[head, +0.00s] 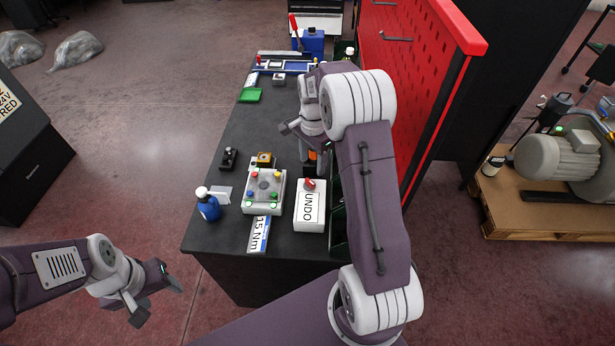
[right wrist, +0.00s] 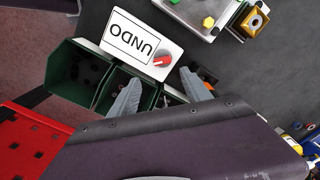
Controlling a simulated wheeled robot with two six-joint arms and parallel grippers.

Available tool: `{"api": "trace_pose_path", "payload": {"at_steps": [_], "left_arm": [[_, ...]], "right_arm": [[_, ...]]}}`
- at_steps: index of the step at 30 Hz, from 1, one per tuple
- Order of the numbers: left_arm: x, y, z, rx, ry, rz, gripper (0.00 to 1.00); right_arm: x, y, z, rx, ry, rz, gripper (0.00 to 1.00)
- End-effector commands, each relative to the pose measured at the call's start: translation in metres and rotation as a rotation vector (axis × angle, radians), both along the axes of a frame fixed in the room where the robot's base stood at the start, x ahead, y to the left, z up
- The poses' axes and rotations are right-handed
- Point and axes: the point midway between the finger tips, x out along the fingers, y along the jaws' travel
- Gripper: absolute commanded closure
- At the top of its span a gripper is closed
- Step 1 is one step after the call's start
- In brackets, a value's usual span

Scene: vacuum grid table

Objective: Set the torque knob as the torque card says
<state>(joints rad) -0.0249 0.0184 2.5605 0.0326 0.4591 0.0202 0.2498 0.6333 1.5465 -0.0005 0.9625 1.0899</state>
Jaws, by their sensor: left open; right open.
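The torque card (head: 258,235), white with a blue stripe, reads "15 Nm" and lies near the table's front edge. A white box marked "UNDO" (head: 310,212) stands to its right with a red knob (head: 310,184) on top; the knob also shows in the right wrist view (right wrist: 162,59). I cannot read any torque scale, nor tell which knob is the torque knob. My right gripper (head: 303,139) is open above the table, beyond the UNDO box; its fingers show in the right wrist view (right wrist: 160,76), apart from the knob. My left gripper (head: 160,303) is open and empty over the floor, left of the table.
A pale block (head: 251,207) with coloured knobs sits left of the UNDO box. A blue bottle (head: 208,208), a black box (head: 229,159) and a yellow-topped part (head: 265,160) are near. Green bins (right wrist: 58,80) line the right edge beside a red pegboard (head: 415,60). The table's middle left is clear.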

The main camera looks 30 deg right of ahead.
Motion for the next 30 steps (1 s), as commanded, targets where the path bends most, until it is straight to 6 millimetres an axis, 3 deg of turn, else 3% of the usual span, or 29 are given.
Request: {"api": "trace_pose_path", "payload": {"at_steps": [13, 24, 30], "left_arm": [[0.0, 0.0, 0.015, 0.0, 0.0, 0.0, 0.44], [0.0, 0.0, 0.016, 0.0, 0.0, 0.0, 0.44], [0.0, 0.0, 0.016, 0.0, 0.0, 0.0, 0.44]], "right_arm": [[0.0, 0.002, -0.078, 0.001, 0.002, 0.004, 0.44], [0.0, 0.002, -0.089, 0.0, -0.001, 0.004, 0.44], [0.001, 0.002, -0.089, 0.0, -0.002, 0.004, 0.99]]}}
